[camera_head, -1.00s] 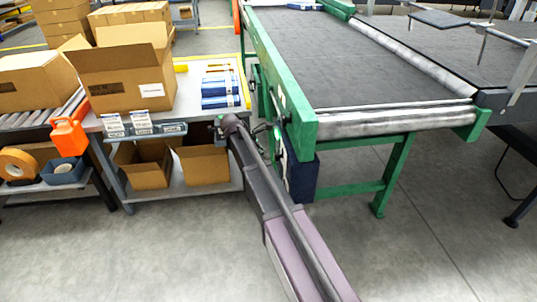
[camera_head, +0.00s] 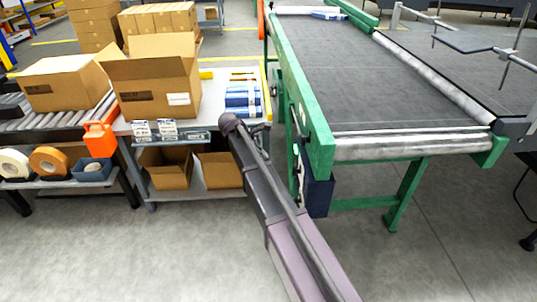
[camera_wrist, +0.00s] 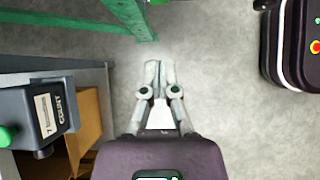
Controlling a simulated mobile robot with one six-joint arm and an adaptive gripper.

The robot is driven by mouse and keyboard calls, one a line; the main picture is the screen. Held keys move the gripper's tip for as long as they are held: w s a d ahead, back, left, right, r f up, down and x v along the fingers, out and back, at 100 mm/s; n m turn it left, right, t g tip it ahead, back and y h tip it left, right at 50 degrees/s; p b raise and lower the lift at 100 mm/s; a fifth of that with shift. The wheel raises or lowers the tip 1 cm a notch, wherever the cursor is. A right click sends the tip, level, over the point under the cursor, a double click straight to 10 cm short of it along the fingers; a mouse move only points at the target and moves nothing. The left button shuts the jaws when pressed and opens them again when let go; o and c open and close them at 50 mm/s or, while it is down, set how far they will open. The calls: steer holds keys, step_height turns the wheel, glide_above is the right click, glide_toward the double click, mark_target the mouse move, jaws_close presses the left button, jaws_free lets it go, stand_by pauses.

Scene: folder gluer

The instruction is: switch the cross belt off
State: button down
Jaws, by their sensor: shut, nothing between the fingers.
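The cross belt (camera_head: 375,85) is a dark belt in a green frame (camera_head: 303,95), running away from me at the right of the head view. A dark blue box (camera_head: 316,192) hangs under its near left corner. I cannot make out an off switch on it. My gripper (camera_wrist: 160,66) is shut and empty in the wrist view, over bare floor. A green frame part (camera_wrist: 133,18) lies beyond its fingertips, apart from them. In the head view my wrist covers most of the gripper, left of the green frame.
A grey box marked COUNT (camera_wrist: 47,112) with a green button (camera_wrist: 6,136) is left of my gripper. A bench (camera_head: 215,118) with an open carton (camera_head: 150,80) and blue packs (camera_head: 242,98) stands left of the belt. The floor in front is clear.

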steer(key=shift+a+r, duration=0.4)
steer(key=shift+r, duration=0.1)
steer(key=shift+f, duration=0.1)
steer(key=shift+a+f+b, duration=0.3)
steer(key=shift+f+b, duration=0.1)
steer(key=shift+f, duration=0.15)
steer(key=shift+f, duration=0.1)
steer(key=d+r+b+x, duration=0.1)
steer(key=d+b+x, duration=0.1)
steer(key=b+x, duration=0.6)
steer(key=shift+d+r+x, duration=0.25)
steer(key=shift+d+x, duration=0.05)
steer(key=shift+x, duration=1.85)
